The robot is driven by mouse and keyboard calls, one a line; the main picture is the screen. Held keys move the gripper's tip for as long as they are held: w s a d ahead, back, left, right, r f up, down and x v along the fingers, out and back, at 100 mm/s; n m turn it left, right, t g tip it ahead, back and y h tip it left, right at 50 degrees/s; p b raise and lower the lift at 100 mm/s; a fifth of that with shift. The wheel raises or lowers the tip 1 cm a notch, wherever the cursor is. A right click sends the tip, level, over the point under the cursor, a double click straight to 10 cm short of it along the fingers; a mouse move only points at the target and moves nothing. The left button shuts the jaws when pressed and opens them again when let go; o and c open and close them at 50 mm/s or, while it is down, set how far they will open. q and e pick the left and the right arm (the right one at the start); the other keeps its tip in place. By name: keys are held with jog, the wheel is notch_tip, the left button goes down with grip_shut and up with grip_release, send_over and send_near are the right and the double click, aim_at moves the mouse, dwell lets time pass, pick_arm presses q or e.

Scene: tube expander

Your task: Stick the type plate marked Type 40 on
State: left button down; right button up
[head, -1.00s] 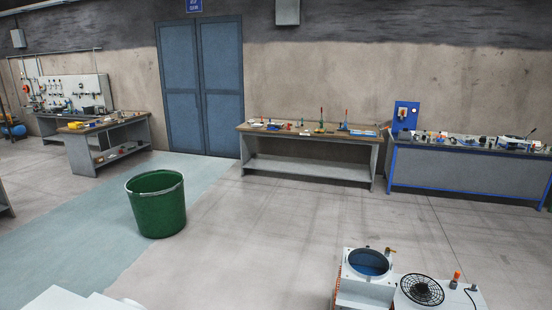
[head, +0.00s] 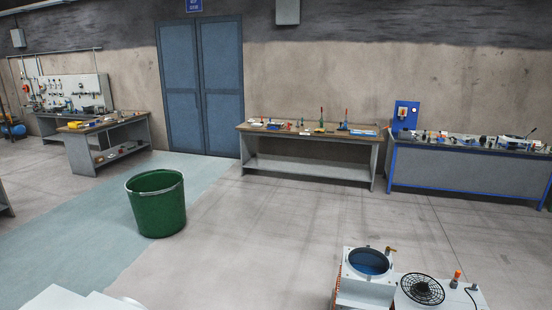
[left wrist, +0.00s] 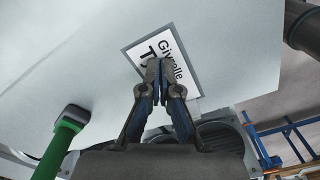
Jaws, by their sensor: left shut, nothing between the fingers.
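In the left wrist view a type plate (left wrist: 168,47), white with a grey border, lies against a large pale panel (left wrist: 225,45). I read "Givrelle" and a "T" on it; the fingers hide the rest, so the number cannot be read. My left gripper (left wrist: 158,65) is shut and empty, its fingertips in front of the plate. I cannot tell whether they touch it. Neither gripper shows in the head view, and my right gripper is in neither view.
The left wrist view shows a green-handled tool (left wrist: 60,140) at lower left and a dark cylinder (left wrist: 303,28) at upper right. In the head view, a grey unit with a fan grille (head: 421,288) stands at lower right. A green bin (head: 157,210) stands on open floor before workbenches (head: 310,165).

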pick_arm(q)
jog(key=shift+f, duration=0.3)
dwell(0.8)
jog(key=shift+r+p, duration=1.5)
jog(key=shift+r, duration=1.55)
